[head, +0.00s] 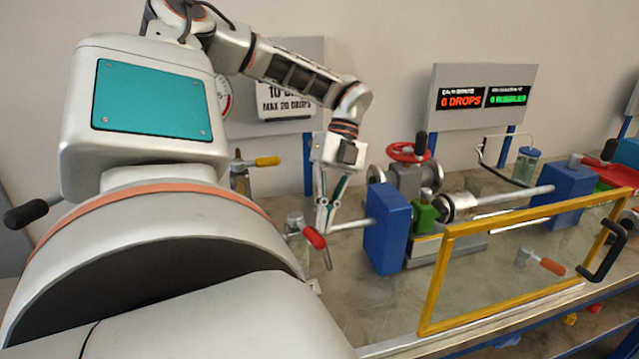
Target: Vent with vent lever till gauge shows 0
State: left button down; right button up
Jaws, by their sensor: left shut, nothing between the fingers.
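The gauge (224,97) is on the back wall at the upper left. It is mostly hidden behind my own body, and its needle cannot be read. A lever with a red handle (314,237) stands on the bench at centre left. Another lever with a yellow handle (267,161) is farther back. No label shows which one is the vent lever. My left gripper (326,228) points down, shut and empty, right beside the red handle. I cannot tell whether it touches the handle. My right gripper is not in view.
A blue block (386,230), green clamp (424,216) and red handwheel valve (408,153) stand to the right. A yellow-framed clear guard (437,285) fronts the bench. A display (484,98) reads 0 drops. Another orange-handled lever (552,266) shows through the guard.

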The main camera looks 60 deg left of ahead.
pick_arm(q)
jog(key=shift+s+d+m+g+y+p, duration=0.2)
jog(key=shift+s+m+y, duration=0.15)
jog(key=shift+m, duration=0.3)
jog(key=shift+s+d+m+g+y+p, duration=0.1)
jog(key=shift+s+m+g+y, duration=0.25)
jog(key=shift+m, duration=0.3)
jog(key=shift+s, duration=0.15)
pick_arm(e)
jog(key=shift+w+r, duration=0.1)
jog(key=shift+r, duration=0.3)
